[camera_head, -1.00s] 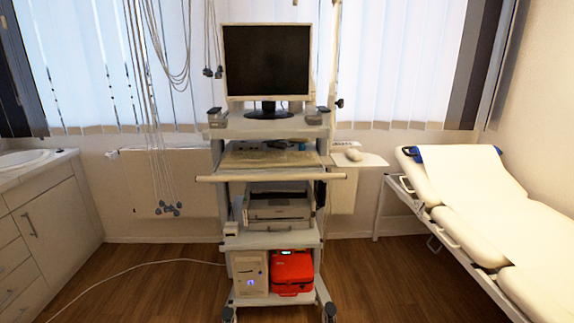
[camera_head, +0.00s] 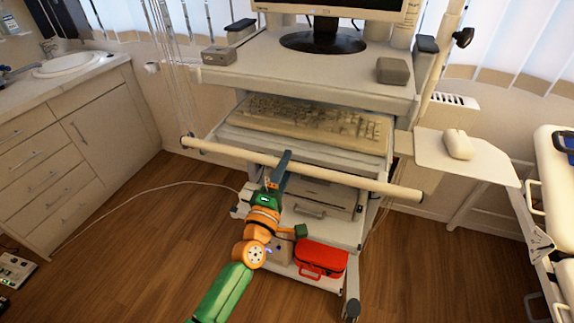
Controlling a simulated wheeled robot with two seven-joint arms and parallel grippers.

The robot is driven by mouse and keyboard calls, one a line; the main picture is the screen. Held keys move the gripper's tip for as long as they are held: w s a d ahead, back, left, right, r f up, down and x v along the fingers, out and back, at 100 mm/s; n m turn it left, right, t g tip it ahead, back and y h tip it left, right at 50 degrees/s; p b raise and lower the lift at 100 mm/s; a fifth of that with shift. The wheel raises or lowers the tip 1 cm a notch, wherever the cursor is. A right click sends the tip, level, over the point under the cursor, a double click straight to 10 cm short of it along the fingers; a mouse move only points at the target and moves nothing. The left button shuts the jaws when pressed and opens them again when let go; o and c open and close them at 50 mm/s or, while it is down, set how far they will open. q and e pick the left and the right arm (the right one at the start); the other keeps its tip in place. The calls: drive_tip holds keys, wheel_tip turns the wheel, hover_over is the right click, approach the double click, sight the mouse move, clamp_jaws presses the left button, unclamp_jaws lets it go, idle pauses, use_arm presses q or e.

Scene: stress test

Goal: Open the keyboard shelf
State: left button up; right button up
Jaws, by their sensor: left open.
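The keyboard shelf (camera_head: 262,140) is in the middle of the cart, below the top shelf, with a beige keyboard (camera_head: 318,121) on it. A long light handle bar (camera_head: 345,182) runs across the cart's front, just before and below the shelf. My left gripper (camera_head: 284,160) reaches up from below, at the bar left of its middle. Its dark fingers overlap the bar in the picture. The gripper is open; I cannot tell whether the bar lies between the fingers or whether they touch it. My right gripper is not in view.
A monitor (camera_head: 335,8) stands on the cart's top shelf (camera_head: 330,70). A side tray (camera_head: 478,165) with a mouse (camera_head: 458,144) juts out at the right. A red case (camera_head: 321,259) sits low on the cart. Cabinets stand left, a bed right; a white cable crosses the floor.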

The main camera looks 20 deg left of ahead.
use_arm(q)
drive_tip(key=shift+w+r, duration=0.15)
drive_tip(key=shift+w, duration=0.5)
drive_tip(key=shift+s+a+r, duration=0.1)
drive_tip(key=shift+a, duration=0.05)
drive_tip(key=shift+s+a+r, duration=0.15)
drive_tip(key=shift+s+r, duration=0.15)
drive_tip(key=shift+s, duration=0.4)
drive_tip(key=shift+w+f, duration=0.1)
drive_tip(key=shift+w, duration=0.1)
clamp_jaws()
